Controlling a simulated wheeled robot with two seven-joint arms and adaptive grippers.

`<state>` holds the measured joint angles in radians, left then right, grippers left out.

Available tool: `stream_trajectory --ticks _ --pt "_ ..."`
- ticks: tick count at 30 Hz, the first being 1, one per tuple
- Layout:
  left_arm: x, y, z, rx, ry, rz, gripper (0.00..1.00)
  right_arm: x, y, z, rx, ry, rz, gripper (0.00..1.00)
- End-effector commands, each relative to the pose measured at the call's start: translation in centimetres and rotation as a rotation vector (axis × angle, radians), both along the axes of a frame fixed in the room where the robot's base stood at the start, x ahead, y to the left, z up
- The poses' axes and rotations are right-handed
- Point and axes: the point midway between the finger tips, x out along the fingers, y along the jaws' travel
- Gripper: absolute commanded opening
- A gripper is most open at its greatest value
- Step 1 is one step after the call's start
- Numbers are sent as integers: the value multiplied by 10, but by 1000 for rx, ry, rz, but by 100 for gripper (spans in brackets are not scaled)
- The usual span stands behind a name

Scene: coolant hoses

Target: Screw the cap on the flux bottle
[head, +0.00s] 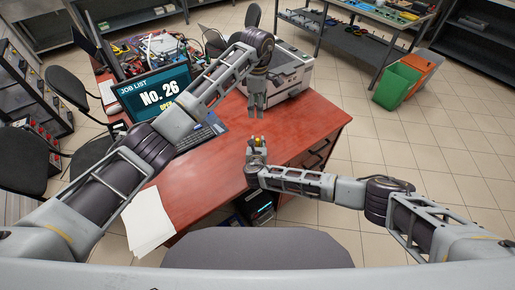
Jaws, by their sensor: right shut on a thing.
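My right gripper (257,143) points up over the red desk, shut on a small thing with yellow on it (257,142). It is probably the flux bottle, but it is mostly hidden by the fingers. My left gripper (257,108) hangs pointing down, above and apart from the right one in the picture. Its fingers are too small to show whether they are open or hold anything. I cannot make out the cap.
The red desk (205,185) has clear room at its front. A monitor (157,97), a keyboard (200,135) and a grey machine (289,75) stand toward the back. White papers (148,220) lie at the front left. A chair (255,248) stands close in front.

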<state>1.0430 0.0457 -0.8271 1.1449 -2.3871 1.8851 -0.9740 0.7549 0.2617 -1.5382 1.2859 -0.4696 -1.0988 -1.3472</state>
Motion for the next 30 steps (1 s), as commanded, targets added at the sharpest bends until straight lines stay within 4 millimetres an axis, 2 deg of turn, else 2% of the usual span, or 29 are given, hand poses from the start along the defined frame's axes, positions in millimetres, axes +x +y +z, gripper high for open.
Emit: stream_trajectory --ticks 8,9,15,30 --pt "0 0 1 0 1 0 63 0 0 0 0 0 0 0" --pt "0 0 1 0 1 0 63 0 0 0 0 0 0 27" --pt "0 0 1 0 1 0 63 0 0 0 0 0 0 51" --pt "0 0 1 0 1 0 63 -3 0 1 0 0 0 51"
